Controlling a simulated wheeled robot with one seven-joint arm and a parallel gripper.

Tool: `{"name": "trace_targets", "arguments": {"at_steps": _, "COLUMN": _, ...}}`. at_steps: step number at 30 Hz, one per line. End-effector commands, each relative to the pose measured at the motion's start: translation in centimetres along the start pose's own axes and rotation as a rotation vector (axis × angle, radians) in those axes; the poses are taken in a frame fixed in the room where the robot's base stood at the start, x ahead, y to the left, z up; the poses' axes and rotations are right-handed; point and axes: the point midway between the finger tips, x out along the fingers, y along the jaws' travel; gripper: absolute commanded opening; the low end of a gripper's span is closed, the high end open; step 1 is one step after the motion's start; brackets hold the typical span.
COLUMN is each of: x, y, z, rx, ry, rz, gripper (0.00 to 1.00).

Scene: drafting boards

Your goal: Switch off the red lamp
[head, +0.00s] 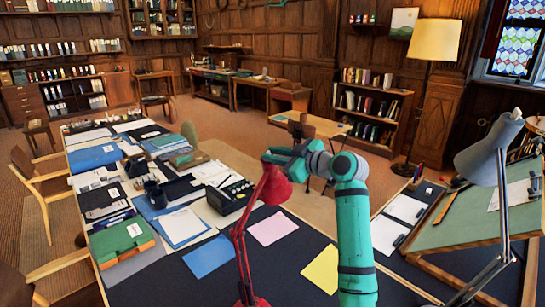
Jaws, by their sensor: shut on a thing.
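The red lamp (270,188) stands near the front of the dark table, with its jointed red arm rising to a red shade in the middle of the head view. The shade faces downward; its bulb is hidden and I cannot tell whether it is lit. My gripper (273,160) is at the top of the red shade, shut on the lamp there. The fingertips are small and partly hidden, so the exact point of contact and any switch are unclear. My green arm comes up from the front, right of the lamp.
A grey lamp (485,152) stands on the right by a green drafting board (455,226). A black device (231,194), a green case (122,240) and papers cover the table to the left. Pink (272,229) and yellow (322,268) sheets lie near the red lamp.

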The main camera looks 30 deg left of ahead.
Motion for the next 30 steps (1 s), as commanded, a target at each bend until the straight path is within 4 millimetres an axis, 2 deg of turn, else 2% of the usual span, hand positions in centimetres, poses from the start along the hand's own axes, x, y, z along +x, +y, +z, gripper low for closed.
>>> {"name": "trace_targets", "arguments": {"at_steps": 6, "x": 0.1, "y": 0.52, "z": -0.21, "rx": -0.062, "ry": 0.001, "rz": -0.154, "gripper": 0.0}}
{"name": "trace_targets", "arguments": {"at_steps": 15, "x": 0.24, "y": 0.8, "z": -0.24, "rx": -0.121, "ry": 0.001, "rz": -0.296, "gripper": 0.0}}
{"name": "trace_targets", "arguments": {"at_steps": 30, "x": 0.3, "y": 0.96, "z": -0.13, "rx": -0.16, "ry": -0.001, "rz": -0.387, "gripper": 0.0}}
